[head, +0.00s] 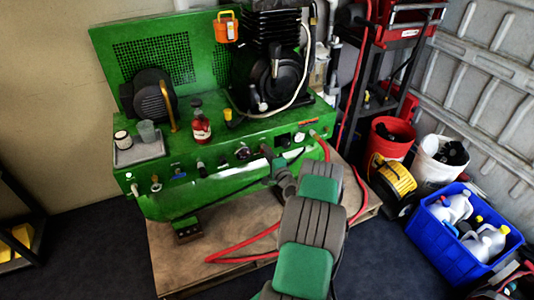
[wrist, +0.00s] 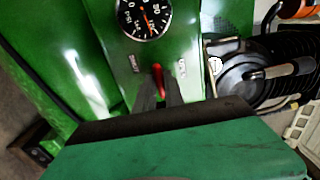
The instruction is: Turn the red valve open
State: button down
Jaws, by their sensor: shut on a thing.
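The red valve (wrist: 158,76) shows in the wrist view as a small red lever on the green panel, below a round black gauge (wrist: 145,18). My gripper (wrist: 159,97) is shut on its near end, with a dark finger on each side. The lever stands nearly upright in that picture. Its base and pivot are partly hidden. In the head view my gripper (head: 268,156) reaches the front panel of the green machine (head: 200,185), and the valve cannot be made out there behind it.
A red hose (head: 235,249) loops over the wooden pallet (head: 190,262) beside my arm. A red bottle (head: 200,124) and a grey tray (head: 137,153) stand on the machine. A blue crate (head: 452,255) with jugs and a red bucket (head: 388,143) are at the right.

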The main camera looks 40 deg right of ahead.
jog(key=shift+f+n+b, duration=0.15)
jog(key=shift+n+b, duration=0.15)
jog(key=shift+b, duration=0.3)
jog(key=n+b, duration=1.7)
jog(key=b, duration=0.5)
jog(key=shift+b, duration=0.4)
jog(key=shift+n, duration=0.3)
jog(key=c, duration=1.5)
grip_release()
jog(key=shift+o, duration=0.2)
